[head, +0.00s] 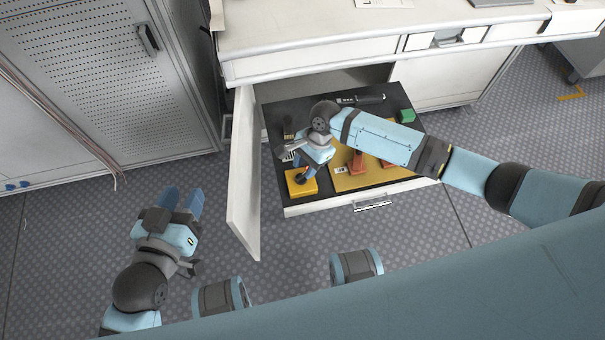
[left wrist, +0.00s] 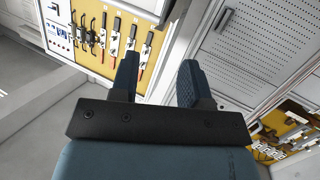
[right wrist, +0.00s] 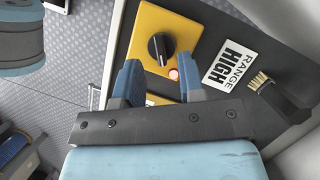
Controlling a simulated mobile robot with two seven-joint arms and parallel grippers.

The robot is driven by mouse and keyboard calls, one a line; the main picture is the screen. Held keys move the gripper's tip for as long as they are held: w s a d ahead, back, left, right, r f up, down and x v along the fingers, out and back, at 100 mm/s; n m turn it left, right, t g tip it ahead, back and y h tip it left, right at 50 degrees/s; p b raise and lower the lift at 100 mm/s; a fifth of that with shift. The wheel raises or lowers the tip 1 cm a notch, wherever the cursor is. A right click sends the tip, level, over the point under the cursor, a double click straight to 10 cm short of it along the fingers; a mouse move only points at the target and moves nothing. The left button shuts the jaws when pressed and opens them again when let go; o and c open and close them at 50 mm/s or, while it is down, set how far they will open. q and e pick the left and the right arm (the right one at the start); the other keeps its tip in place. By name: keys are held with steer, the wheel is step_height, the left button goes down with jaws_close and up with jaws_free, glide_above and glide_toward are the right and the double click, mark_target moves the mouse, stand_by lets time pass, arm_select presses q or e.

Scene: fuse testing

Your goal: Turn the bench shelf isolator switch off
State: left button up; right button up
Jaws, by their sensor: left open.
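The isolator switch is a yellow box (right wrist: 180,28) with a black rotary knob (right wrist: 158,49) and a small lit reddish lamp (right wrist: 173,74). The white mark on the knob runs nearly up and down in the right wrist view. In the head view the yellow box (head: 301,187) sits at the front left corner of the pulled-out black shelf (head: 277,115). My right gripper (right wrist: 158,80) is open at the box, its fingertips just short of the knob, with nothing held. My left gripper (head: 181,196) is open and empty, left of the cabinet door.
An open white door (head: 245,180) stands left of the shelf. A RANGE HIGH label (right wrist: 231,54) and a brush (right wrist: 270,92) lie beside the switch. A yellow board (head: 375,180) with orange-red parts, a green block (head: 406,116) and a dark tool (head: 370,99) are also on the shelf.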

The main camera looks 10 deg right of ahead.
mark_target(301, 178)
arm_select(q)
steer(key=shift+w+d+r+t+h+b, duration=0.15)
steer(key=shift+d+r+t+h, duration=0.1)
steer(key=shift+r, duration=0.25)
steer(key=shift+w+d+r+t+h+b, duration=0.15)
steer(key=shift+r+t, duration=0.1)
steer(key=shift+r, duration=0.25)
arm_select(e)
steer(key=shift+x, duration=1.45)
steer(key=shift+c, duration=0.4)
jaws_close()
arm_select(q)
steer(key=shift+s+r, duration=0.1)
steer(key=shift+p, duration=0.35)
arm_select(e)
steer(key=shift+r, duration=0.15)
